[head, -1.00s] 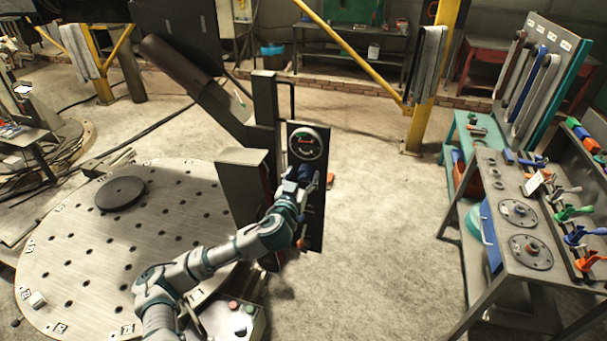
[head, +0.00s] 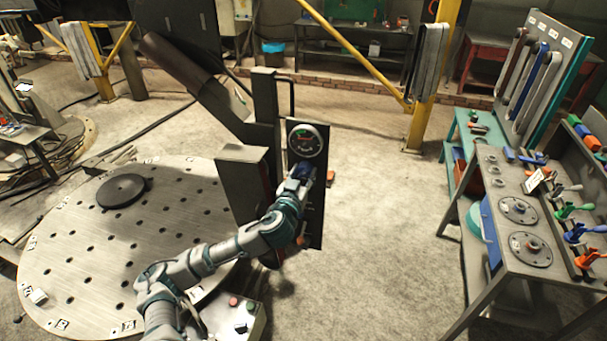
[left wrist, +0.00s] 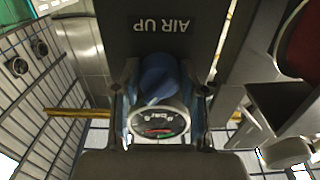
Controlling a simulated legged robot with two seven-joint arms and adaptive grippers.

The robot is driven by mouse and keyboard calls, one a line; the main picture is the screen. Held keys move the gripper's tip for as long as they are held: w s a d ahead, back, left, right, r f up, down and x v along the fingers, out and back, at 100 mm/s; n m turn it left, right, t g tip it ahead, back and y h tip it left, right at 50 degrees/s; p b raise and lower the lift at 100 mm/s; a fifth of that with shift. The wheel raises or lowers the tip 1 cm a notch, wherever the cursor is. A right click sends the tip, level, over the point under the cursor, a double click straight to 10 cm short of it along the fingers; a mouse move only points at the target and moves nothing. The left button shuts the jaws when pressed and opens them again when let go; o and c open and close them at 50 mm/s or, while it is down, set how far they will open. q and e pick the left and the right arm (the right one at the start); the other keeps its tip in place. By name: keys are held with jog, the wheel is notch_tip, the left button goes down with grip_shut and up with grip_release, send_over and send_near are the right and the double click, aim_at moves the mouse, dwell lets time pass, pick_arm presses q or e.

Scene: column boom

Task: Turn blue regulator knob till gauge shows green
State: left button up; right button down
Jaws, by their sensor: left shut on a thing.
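The blue regulator knob (left wrist: 158,75) sits between the fingers of my left gripper (left wrist: 160,88) in the left wrist view. In the head view my left gripper (head: 303,172) is shut on the knob and mostly covers it. The round gauge (head: 305,142) is just above the gripper on a dark upright panel (head: 317,222). The gauge also shows in the left wrist view (left wrist: 158,122), upside down, with a small red and green band. I cannot read the needle surely. The panel carries the words "AIR UP". My right gripper is not in view.
A round perforated table (head: 75,240) is at the left with a dark disc (head: 122,190) on it. A control box with buttons (head: 235,318) is near my left arm. A workbench (head: 500,190) with tools stands at the right. The floor between is clear.

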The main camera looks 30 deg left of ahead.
pick_arm(q)
jog(key=shift+a+r+m, duration=0.1)
jog(key=shift+r+m, duration=0.05)
jog(key=shift+m, duration=0.15)
jog(key=m+p, duration=0.1)
jog(key=m, duration=0.1)
jog(key=shift+r+m, duration=0.1)
jog(key=shift+m, duration=0.2)
jog(key=m+p, duration=0.2)
jog(key=m, duration=0.1)
jog(key=shift+m, duration=0.3)
jog(key=m+p, duration=0.3)
jog(key=m, duration=0.1)
jog(key=shift+a+r, duration=0.1)
jog(key=shift+m+p, duration=0.8)
jog(key=shift+m, duration=0.8)
jog(key=shift+f, duration=0.2)
jog(key=o, duration=1.1)
jog(key=shift+f, duration=0.1)
